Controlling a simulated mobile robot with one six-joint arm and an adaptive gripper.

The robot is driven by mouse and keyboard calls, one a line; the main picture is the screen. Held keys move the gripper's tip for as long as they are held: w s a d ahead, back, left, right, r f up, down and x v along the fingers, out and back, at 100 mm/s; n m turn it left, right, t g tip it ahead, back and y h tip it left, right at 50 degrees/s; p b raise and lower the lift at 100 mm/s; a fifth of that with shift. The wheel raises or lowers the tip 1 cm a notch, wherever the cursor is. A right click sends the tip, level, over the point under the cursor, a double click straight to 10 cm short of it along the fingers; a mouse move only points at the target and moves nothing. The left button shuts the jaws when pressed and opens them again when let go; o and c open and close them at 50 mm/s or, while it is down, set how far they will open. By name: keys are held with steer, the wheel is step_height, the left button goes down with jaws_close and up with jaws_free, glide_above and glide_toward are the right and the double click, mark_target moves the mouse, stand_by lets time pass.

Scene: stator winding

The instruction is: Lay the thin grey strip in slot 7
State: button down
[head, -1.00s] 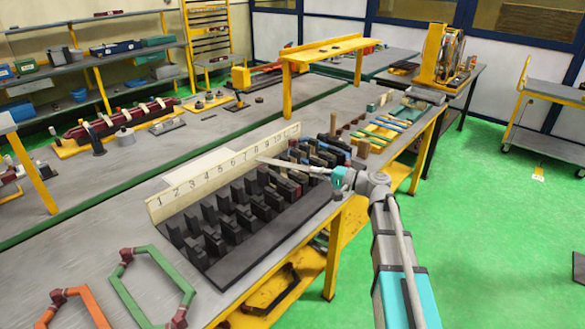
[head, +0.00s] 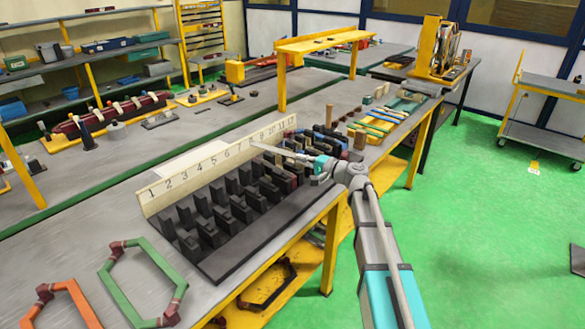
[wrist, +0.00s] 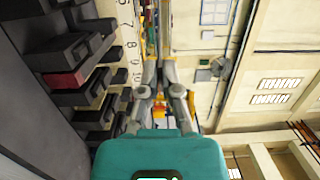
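The thin grey strip (head: 272,150) reaches left from my gripper (head: 301,159) in the head view. My gripper's fingers are close together around its near end. The strip is above the dark slotted block (head: 232,247), with its far tip near the numbers 8 and 9 on the cream number board (head: 163,204). Slot 7 lies a little left of the tip. In the wrist view, the fingers of my gripper (wrist: 160,72) nearly meet, and the strip cannot be made out between them. Dark slot pieces (wrist: 62,52) stand left of the fingers.
A red piece (wrist: 62,80) sits among the dark slot pieces. Green (head: 140,283) and orange (head: 62,302) hexagonal frames lie at the near left. Coloured rods (head: 378,120) lie at the bench's far right. A yellow arch (head: 320,42) stands behind.

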steer(key=w+a+f+m+t+h+b, duration=0.1)
steer(key=w+a+f+t+b, duration=0.1)
steer(key=w, duration=0.4)
step_height(320, 180, down, 2)
steer(key=shift+a+f+m+b, duration=0.1)
steer(key=shift+a+m+b, duration=0.2)
steer(key=shift+m+b, duration=0.15)
steer(key=shift+h, duration=0.3)
steer(key=shift+f+b, duration=2.1)
steer(key=shift+b, duration=0.15)
steer(key=shift+f+b, duration=1.15)
steer(key=c, duration=0.7)
jaws_free()
steer(key=shift+s, duration=0.1)
steer(key=shift+r+p, duration=0.95)
steer(key=shift+p, duration=0.05)
